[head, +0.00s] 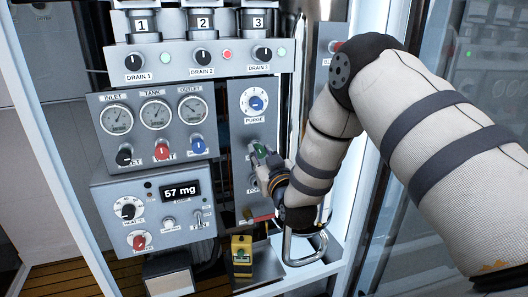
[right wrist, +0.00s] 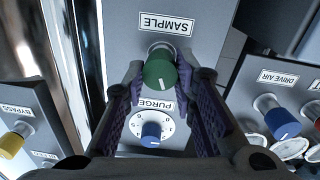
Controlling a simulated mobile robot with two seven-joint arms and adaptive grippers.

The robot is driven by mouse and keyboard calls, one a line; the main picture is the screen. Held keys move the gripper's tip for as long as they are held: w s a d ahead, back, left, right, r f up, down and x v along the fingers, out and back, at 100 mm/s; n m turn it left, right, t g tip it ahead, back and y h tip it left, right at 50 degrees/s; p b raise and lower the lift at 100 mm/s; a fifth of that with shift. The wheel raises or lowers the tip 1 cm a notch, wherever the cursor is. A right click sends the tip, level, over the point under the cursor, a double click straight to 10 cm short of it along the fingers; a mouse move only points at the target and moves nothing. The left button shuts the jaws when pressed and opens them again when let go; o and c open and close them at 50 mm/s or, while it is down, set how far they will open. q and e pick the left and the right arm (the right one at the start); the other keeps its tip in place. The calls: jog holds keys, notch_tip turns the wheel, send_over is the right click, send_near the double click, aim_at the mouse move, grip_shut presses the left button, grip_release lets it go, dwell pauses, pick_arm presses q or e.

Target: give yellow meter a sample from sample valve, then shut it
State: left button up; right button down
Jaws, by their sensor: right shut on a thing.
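The sample valve (right wrist: 160,70) is a green knob under a SAMPLE label in the right wrist view, its white mark pointing down in that picture. My right gripper (right wrist: 161,88) is shut on it, with a purple-padded finger on each side. In the head view the green knob (head: 260,148) is partly covered by my right gripper (head: 263,156). The yellow meter (head: 241,252) stands upright on the lower ledge, below and left of my right gripper, with a dark top face. Its reading is too small to tell. My left gripper is not in view.
The purge knob (head: 256,102) is blue and sits above the sample valve in the head view. A gauge panel (head: 155,135) and a display (head: 180,191) reading 57 mg are to the left. A metal loop (head: 305,248) stands right of the meter.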

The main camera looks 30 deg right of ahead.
jog(key=n+p, duration=0.1)
jog(key=n, duration=0.3)
jog(key=shift+a+r+n, duration=0.1)
jog(key=shift+n, duration=0.3)
jog(key=n, duration=0.2)
jog(key=shift+n+t, duration=0.3)
jog(key=shift+n, duration=0.1)
jog(key=n, duration=0.2)
jog(key=shift+f+n+y+p, duration=0.2)
jog(key=shift+n+y+p, duration=0.1)
jog(key=shift+n+p, duration=0.1)
jog(key=n, duration=0.4)
jog(key=shift+n, duration=0.4)
jog(key=n, duration=0.3)
jog(key=shift+f, duration=0.1)
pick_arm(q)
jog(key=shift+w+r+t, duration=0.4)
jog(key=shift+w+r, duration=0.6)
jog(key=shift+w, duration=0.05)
pick_arm(e)
jog(key=shift+n+y, duration=0.3)
jog(key=shift+n, duration=0.7)
